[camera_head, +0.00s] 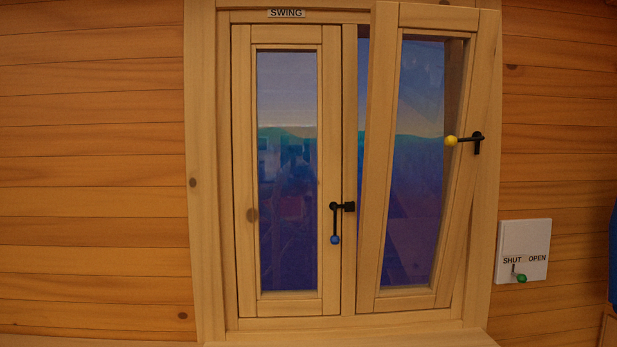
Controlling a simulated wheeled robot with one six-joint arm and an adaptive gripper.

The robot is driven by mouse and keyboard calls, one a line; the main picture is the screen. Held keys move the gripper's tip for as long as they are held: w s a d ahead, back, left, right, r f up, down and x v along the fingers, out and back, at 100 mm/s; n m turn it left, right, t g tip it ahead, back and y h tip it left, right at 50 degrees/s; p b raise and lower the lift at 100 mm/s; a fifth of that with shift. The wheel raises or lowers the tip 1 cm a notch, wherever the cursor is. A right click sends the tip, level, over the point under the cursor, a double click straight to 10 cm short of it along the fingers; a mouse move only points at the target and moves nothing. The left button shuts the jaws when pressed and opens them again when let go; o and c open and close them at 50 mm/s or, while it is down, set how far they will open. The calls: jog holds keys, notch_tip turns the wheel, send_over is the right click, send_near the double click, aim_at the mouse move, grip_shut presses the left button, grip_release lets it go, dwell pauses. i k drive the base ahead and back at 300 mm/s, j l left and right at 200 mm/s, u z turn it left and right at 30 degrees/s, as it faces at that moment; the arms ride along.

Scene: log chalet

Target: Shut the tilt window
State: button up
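The tilt window (371,220) is the right wooden sash of a double window. Its top leans out into the room, away from the frame, while its bottom sits close to the sill. Its black handle (468,138) lies level and ends in a yellow knob (450,141) on the left. A gap shows between the sash and the middle post. My gripper is not in view.
The left sash (243,180), under a "SWING" label (286,13), sits flush; its handle (335,220) hangs down with a blue knob. A white wall plate (523,240) marked SHUT and OPEN has a green-tipped lever (520,277). A blue thing shows at the right edge.

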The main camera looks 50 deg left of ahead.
aim_at(391, 21)
jog(key=u, duration=1)
